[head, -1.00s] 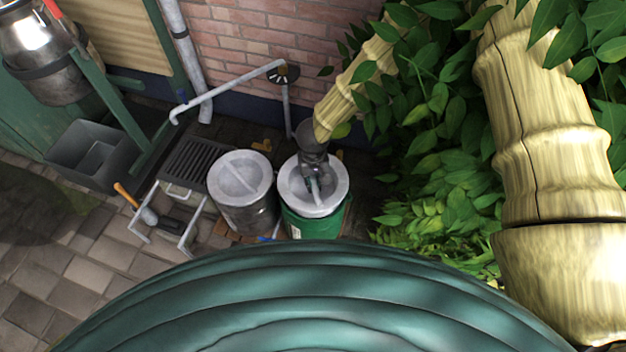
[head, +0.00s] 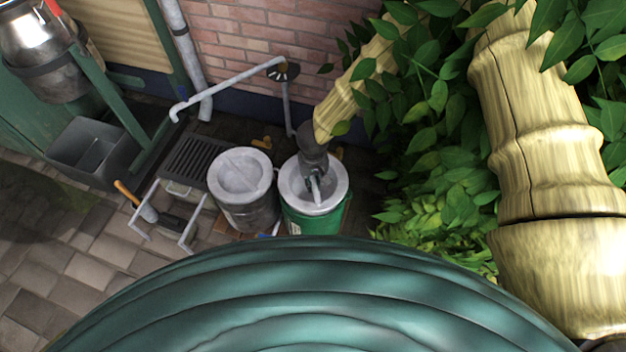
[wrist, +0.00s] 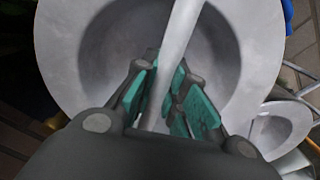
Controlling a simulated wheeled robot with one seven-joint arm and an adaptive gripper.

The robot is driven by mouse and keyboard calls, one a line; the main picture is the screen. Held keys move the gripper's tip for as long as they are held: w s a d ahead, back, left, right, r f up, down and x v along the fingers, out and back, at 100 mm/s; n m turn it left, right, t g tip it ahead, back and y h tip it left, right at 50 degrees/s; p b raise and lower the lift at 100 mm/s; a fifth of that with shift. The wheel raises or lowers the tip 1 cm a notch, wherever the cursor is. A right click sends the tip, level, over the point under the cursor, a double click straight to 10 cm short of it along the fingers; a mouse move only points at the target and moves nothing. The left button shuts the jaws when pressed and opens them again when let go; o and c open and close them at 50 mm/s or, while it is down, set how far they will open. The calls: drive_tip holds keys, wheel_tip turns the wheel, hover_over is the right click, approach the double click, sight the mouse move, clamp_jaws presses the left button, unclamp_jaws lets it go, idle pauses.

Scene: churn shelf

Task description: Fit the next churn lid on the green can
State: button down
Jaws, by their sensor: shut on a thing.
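The green can (head: 316,224) stands at centre in the head view, below the brick wall. A pale grey churn lid (head: 291,192) lies across its mouth and looks about level and centred. Whether its edge is fully seated I cannot tell. My gripper (head: 315,180) reaches down from above and is shut on the lid's handle bar. In the wrist view the lid (wrist: 62,60) fills most of the picture, and its bar (wrist: 182,32) runs between my green finger pads (wrist: 167,95). The green can is hidden there behind the lid.
A grey can with its own lid (head: 241,174) stands close on the left. Further left are a slatted rack (head: 195,160), a tool with an orange handle (head: 127,194) and a grey sink (head: 95,150). Leafy plants (head: 430,185) crowd the right side.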

drive_tip(key=shift+f+p, duration=0.3)
drive_tip(key=shift+f, duration=1.3)
idle(0.8)
drive_tip(key=c, duration=1.4)
unclamp_jaws()
wheel_tip(320, 180, up, 12)
